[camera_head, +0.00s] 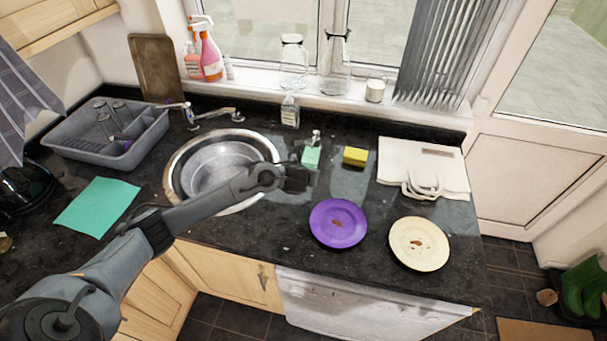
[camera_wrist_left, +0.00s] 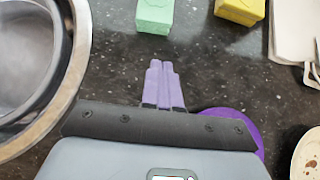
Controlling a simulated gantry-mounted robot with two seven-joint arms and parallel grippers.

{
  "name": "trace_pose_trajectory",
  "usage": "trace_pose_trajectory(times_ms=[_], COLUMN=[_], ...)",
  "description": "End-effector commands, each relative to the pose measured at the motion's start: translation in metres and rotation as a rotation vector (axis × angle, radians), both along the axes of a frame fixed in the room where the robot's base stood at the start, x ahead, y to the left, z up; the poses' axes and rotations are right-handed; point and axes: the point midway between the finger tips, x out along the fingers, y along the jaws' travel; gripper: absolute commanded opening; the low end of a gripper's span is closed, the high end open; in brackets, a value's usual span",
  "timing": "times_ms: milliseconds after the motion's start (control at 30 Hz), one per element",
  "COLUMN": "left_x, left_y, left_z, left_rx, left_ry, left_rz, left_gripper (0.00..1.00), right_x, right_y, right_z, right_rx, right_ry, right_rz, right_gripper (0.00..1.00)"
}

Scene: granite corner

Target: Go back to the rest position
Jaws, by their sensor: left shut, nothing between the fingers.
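My left arm reaches in from the lower left in the head view. Its gripper (camera_head: 297,178) hangs over the granite worktop, just right of the sink rim and to the upper left of the purple plate. In the left wrist view the two purple fingers of the left gripper (camera_wrist_left: 161,72) are pressed together with nothing between them. They point toward the mint-green block (camera_wrist_left: 155,15), with a gap of bare granite in between. My right gripper is in neither view.
The round sink (camera_head: 215,165) lies left of the gripper. The green block (camera_head: 311,157) and yellow sponge (camera_head: 355,156) stand behind it. A purple plate (camera_head: 338,223) and cream plate (camera_head: 420,243), both with brown stains, lie to the right. A dish rack (camera_head: 105,135) stands far left.

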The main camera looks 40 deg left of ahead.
Motion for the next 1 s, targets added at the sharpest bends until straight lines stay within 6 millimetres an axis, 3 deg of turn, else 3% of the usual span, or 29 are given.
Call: trace_pose_trajectory(times_ms=[300, 467, 567, 667, 767, 900, 1000], left_x=[-0.023, -0.03, -0.041, -0.064, -0.1, -0.166, -0.213], left_y=[-0.014, -0.023, -0.046, -0.084, -0.129, -0.182, -0.203], left_z=[0.027, 0.027, 0.018, 0.005, -0.006, -0.009, -0.004], left_rx=[0.0, -0.028, -0.107, -0.261, -0.479, -0.818, -1.023], left_ry=[0.0, -0.008, -0.028, -0.065, -0.104, -0.146, -0.166], left_rz=[-0.001, 0.015, 0.064, 0.173, 0.361, 0.743, 1.063], left_gripper=[0.0, 0.0, 0.0, 0.0, 0.0, 0.0, 0.0], right_x=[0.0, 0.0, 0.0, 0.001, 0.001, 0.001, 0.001], right_y=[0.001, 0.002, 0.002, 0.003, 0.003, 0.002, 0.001], right_z=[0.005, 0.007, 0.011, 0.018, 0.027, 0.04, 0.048], right_rx=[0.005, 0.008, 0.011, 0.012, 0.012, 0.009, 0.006], right_ry=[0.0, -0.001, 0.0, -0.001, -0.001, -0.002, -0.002], right_rz=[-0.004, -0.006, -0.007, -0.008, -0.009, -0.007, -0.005], right_gripper=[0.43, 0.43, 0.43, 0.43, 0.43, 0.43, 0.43])
